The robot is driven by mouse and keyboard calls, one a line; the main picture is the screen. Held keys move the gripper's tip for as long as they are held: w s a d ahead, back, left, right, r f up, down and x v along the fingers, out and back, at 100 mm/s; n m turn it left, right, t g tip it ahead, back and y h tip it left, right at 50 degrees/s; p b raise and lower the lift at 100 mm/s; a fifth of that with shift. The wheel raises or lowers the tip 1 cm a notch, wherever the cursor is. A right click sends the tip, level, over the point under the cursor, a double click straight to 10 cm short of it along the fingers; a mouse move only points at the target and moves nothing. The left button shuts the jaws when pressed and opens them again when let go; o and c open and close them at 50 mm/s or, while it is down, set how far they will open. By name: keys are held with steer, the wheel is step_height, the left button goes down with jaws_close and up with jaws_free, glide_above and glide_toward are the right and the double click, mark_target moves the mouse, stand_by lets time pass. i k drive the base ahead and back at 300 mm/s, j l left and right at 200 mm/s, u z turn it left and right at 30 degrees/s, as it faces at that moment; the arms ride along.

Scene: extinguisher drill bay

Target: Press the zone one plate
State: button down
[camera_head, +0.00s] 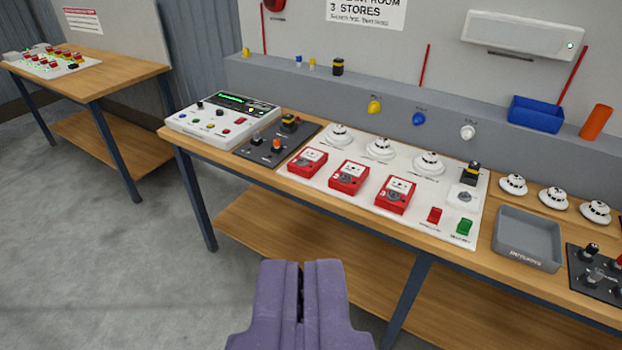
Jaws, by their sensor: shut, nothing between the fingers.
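Three red call points with white front plates sit in a row on a white board (330,205) on the wooden bench: a left one (307,162), a middle one (348,177) and a right one (396,195). Their markings are too small to read, so I cannot tell which is zone one. My purple gripper (301,264) is shut and empty at the bottom centre of the view. It is in front of the bench, over the floor, and apart from the call points.
White detectors (380,149) stand behind the call points. Red (434,215) and green (464,227) switches are at the board's front right. A control panel (222,117) and dark switch plate (262,158) lie left, a grey tray (527,239) right. Floor before the bench is clear.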

mark_target(312, 154)
steer(key=k+j, duration=0.15)
steer(key=i+l, duration=0.1)
steer(key=i, duration=0.5)
steer(key=i+l, duration=0.1)
steer(key=i, duration=0.55)
steer(key=i+u, duration=0.1)
steer(key=i, duration=0.5)
steer(key=i+l, duration=0.2)
steer(key=i, duration=0.4)
steer(key=i+l, duration=0.15)
steer(key=i, duration=0.5)
